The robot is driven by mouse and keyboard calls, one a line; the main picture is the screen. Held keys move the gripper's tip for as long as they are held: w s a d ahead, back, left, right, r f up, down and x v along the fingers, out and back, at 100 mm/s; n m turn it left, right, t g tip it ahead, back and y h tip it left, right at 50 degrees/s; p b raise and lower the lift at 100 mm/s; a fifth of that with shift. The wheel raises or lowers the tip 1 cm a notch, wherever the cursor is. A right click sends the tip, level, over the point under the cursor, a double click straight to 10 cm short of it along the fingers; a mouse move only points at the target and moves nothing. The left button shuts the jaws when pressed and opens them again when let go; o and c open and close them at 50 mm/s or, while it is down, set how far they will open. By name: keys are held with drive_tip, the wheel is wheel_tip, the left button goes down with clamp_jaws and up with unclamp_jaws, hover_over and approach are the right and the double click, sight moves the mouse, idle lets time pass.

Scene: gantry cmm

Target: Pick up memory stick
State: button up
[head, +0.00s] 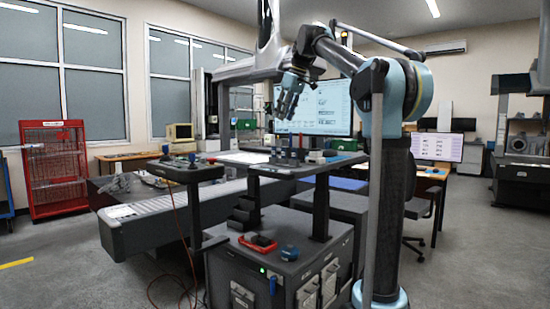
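I cannot pick out the memory stick for sure in the head view; it is too small or hidden. Several small items, among them a red and blue one (321,155), lie on the raised dark shelf (272,171). My gripper (287,108) hangs above this shelf, in front of a large monitor, with its fingers pointing down. It is apart from the items below. Nothing is visibly held in it, but the fingers are too small to show whether they are open or shut.
A second raised panel (185,172) stands at left. A large monitor (312,105) is behind my gripper. Open floor lies at left and right.

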hover_over(274, 149)
drive_tip(key=d, duration=0.1)
wheel_tip(274, 149, down, 10)
drive_tip(key=shift+d+x, duration=0.15)
drive_tip(key=shift+x, duration=1.1)
drive_tip(key=shift+d+x, duration=0.1)
drive_tip(key=shift+x, duration=1.15)
drive_tip(key=shift+s+f, duration=0.15)
drive_tip(key=shift+s, duration=0.05)
clamp_jaws()
